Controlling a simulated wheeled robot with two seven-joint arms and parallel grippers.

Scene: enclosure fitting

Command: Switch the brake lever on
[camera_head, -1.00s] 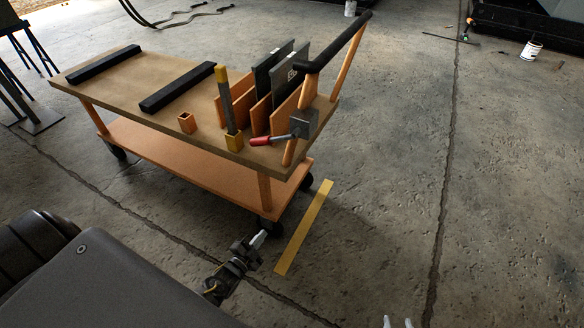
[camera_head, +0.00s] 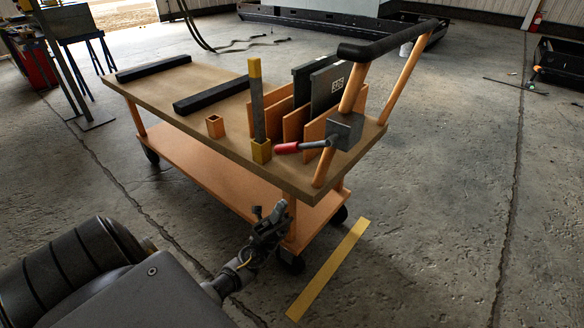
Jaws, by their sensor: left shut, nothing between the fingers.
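The brake lever (camera_head: 314,144) is a grey rod with a red grip (camera_head: 287,148). It comes out of a grey box (camera_head: 345,130) on the cart's orange handle post. It points left and lies nearly level, just above the cart's top deck. My left gripper (camera_head: 279,210) is shut and empty. It is in front of the cart (camera_head: 190,115), below the top deck's edge and below the lever, apart from the lever. My right gripper is not in view.
The cart's deck carries two black bars (camera_head: 211,93), a small orange socket (camera_head: 215,126), a grey post with yellow ends (camera_head: 257,105) and dark panels (camera_head: 327,88) in orange dividers. A yellow floor strip (camera_head: 330,270) lies beside the cart.

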